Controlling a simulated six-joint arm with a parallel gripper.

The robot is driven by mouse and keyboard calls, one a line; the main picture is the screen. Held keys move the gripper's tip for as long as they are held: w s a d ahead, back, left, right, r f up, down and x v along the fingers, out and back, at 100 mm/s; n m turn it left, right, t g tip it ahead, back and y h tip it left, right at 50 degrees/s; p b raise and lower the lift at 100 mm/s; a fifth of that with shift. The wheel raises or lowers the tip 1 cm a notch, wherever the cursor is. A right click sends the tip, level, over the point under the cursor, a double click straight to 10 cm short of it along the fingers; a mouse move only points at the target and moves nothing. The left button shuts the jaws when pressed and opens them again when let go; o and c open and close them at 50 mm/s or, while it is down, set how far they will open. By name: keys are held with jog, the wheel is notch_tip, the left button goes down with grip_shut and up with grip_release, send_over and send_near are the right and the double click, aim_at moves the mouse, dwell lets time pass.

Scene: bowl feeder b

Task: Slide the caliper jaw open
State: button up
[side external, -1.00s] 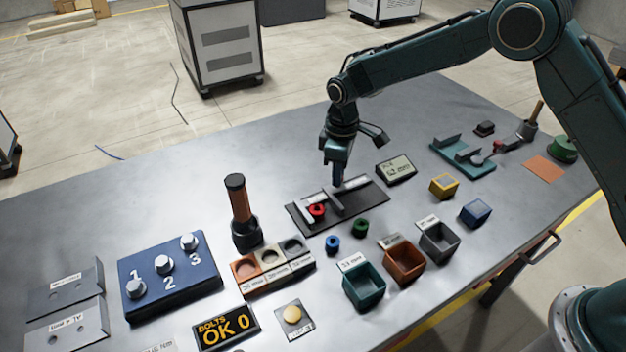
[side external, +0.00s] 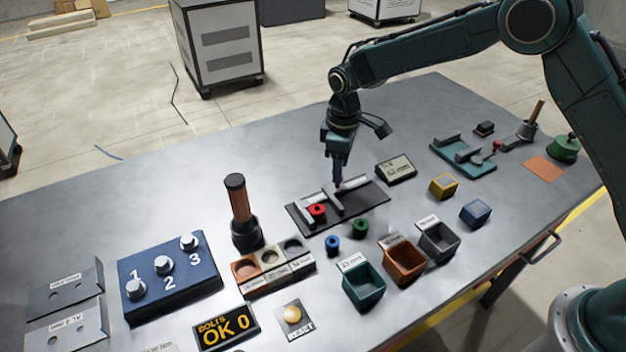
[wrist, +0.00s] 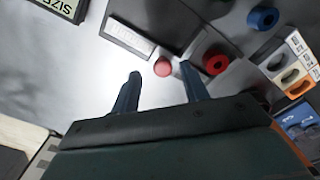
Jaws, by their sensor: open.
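The caliper is a dark flat plate (side external: 365,200) with upright grey jaws, near the middle of the table in the side view. A red ring (side external: 317,210) sits between the fixed jaw (side external: 306,207) and the sliding jaw (side external: 336,201); it also shows in the wrist view (wrist: 215,61). My gripper (side external: 338,182) points down just above the sliding jaw. In the wrist view its two fingers (wrist: 160,78) are apart, with a round red knob (wrist: 162,68) in line with the gap. I see no grip on the knob. The fingers partly hide the jaw.
A small display (side external: 396,168) stands behind the plate at right. A blue ring (side external: 332,243) and a green ring (side external: 360,228) lie in front. Open bins (side external: 363,285) stand nearer, and a sorting block (side external: 270,262) and a handled tool (side external: 238,200) stand to the left.

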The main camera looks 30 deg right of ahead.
notch_tip(320, 180, up, 12)
dwell(0.5)
jog(key=shift+d+r, duration=0.1)
jog(key=s+d+r+m+t, duration=0.1)
jog(key=s+d+r+m, duration=0.1)
jog(key=s+d+r, duration=0.45)
jog(key=s+d+r+m+t, duration=0.2)
jog(key=s+d+r, duration=0.1)
jog(key=s+r, duration=0.5)
jog(key=s+d+f+m+t, duration=0.1)
jog(key=s+d+f+m, duration=0.1)
jog(key=s, duration=0.8)
jog(key=s+d+f+m+t, duration=0.1)
jog(key=s+d+f+m, duration=0.1)
jog(key=s, duration=0.8)
jog(key=shift+s+d+m+t, duration=0.3)
jog(key=shift+s+d+m, duration=0.1)
jog(key=shift+m, duration=0.1)
